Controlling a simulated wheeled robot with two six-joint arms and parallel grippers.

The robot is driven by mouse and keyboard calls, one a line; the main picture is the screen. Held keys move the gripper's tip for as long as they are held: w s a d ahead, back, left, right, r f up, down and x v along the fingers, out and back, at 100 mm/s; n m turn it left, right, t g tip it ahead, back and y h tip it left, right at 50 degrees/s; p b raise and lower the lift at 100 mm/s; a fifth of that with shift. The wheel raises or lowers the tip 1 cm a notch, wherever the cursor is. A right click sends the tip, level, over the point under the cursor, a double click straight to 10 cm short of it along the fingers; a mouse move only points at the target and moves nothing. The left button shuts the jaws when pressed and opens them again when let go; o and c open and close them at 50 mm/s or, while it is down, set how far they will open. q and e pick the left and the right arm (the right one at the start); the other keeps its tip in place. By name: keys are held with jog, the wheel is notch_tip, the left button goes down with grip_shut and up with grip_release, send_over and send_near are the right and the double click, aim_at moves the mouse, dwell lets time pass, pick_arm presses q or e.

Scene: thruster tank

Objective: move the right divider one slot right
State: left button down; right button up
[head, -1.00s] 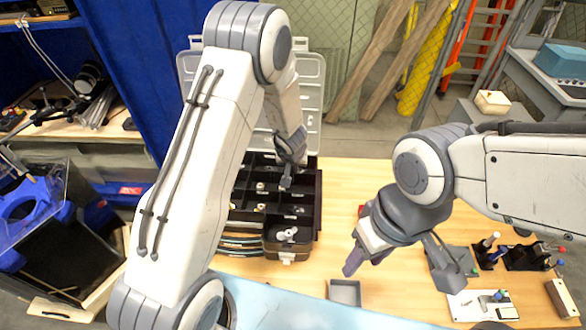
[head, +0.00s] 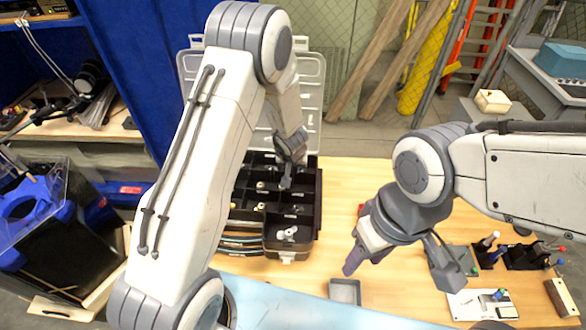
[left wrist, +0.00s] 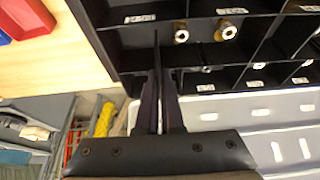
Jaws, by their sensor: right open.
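The black divided organizer box (head: 318,222) stands on the table with its clear lid (head: 312,95) open behind it. My left gripper (head: 286,184) points down into its right-hand compartments. In the left wrist view the left gripper's two fingers (left wrist: 160,78) are close together on either side of a thin black divider (left wrist: 157,48), seen nearly edge-on. They look shut on it. The divider's lower edge and slots are not clear. My right gripper (head: 352,268) hangs over the table, right of the box, open and empty.
Small metal fittings (left wrist: 228,31) lie in nearby compartments. A small grey tray (head: 345,291) is on the table in front of the box. Tool holders and bottles (head: 489,243) stand at the right. Bare wood (head: 345,185) lies right of the box.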

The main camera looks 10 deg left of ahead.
pick_arm(q)
jog(key=shift+f, duration=0.1)
dwell(0.3)
jog(key=shift+f+b, duration=0.6)
jog(key=shift+b, duration=0.05)
jog(key=shift+f, duration=0.2)
jog(key=shift+f+b, duration=0.4)
jog(key=shift+b, duration=0.05)
jog(key=shift+f+b, duration=0.3)
dwell(0.3)
jog(key=shift+f+b, duration=0.35)
jog(key=shift+f, duration=0.15)
jog(key=shift+f, duration=0.1)
jog(key=shift+f+b, duration=0.6)
jog(key=shift+f, duration=0.25)
dwell(0.4)
